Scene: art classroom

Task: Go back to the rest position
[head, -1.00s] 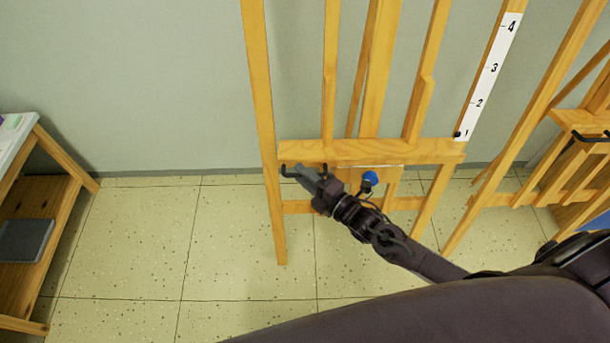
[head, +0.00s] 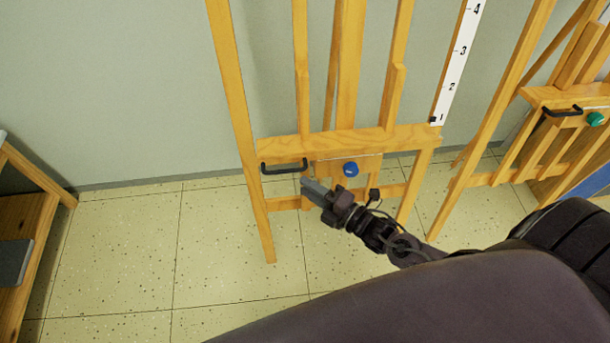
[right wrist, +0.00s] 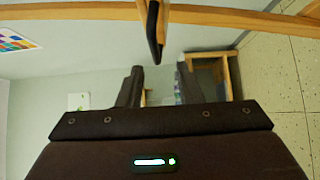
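My right gripper (head: 308,187) hangs in front of the wooden easel (head: 350,142), just below and to the right of its black handle (head: 284,167). In the right wrist view the two fingers of this gripper (right wrist: 158,78) stand apart with nothing between them. The black handle (right wrist: 154,30) shows end-on there, ahead of the fingers and apart from them. A blue knob (head: 350,169) sits on the easel right of the handle. My left gripper is not in view.
A second easel (head: 570,97) with a green knob (head: 595,119) stands at the right. A wooden shelf unit (head: 30,215) is at the left edge. A ruler strip (head: 458,65) runs up the first easel. The tiled floor (head: 130,245) between shelf and easel is clear.

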